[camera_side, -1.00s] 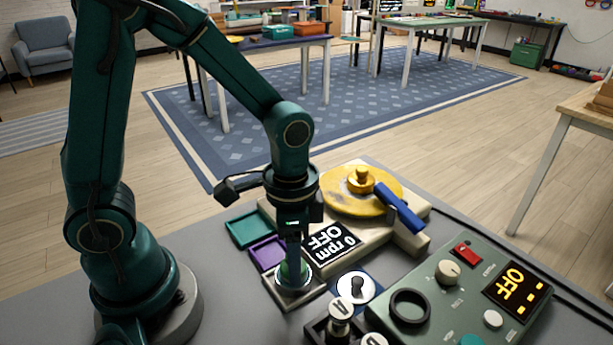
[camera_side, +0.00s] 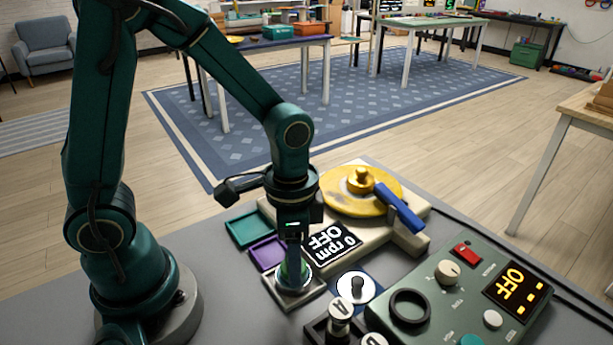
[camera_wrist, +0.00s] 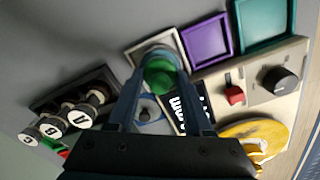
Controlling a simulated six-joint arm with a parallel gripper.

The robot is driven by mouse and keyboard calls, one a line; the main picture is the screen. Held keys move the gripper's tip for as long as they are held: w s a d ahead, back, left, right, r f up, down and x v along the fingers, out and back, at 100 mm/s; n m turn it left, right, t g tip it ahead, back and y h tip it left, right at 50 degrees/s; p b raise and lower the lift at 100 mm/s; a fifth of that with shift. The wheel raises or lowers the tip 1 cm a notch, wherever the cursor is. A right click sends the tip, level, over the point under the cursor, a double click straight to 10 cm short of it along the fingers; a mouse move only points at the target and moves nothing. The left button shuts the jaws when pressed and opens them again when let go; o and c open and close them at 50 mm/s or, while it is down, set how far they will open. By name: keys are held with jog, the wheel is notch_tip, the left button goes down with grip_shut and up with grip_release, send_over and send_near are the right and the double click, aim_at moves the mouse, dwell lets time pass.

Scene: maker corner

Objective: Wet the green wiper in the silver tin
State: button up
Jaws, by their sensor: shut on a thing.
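My gripper (camera_side: 292,258) points straight down and is shut on the green wiper (camera_wrist: 158,80). The wiper shows as a rounded green piece between the two blue fingers. In the side view, the silver tin (camera_side: 293,291) stands in a pale square holder directly beneath the fingers. The wiper's lower end is at the tin's mouth; how deep it sits inside I cannot tell. In the wrist view, the tin's rim (camera_wrist: 163,47) shows just behind the wiper. The fingers hide part of the tin.
Teal (camera_side: 248,228) and purple (camera_side: 267,252) trays lie beside the tin. A yellow wheel (camera_side: 350,190) with a blue-handled tool stands behind, near an "OFF 0 rpm" display (camera_side: 331,248).

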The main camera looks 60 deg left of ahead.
jog(key=shift+r, duration=3.5)
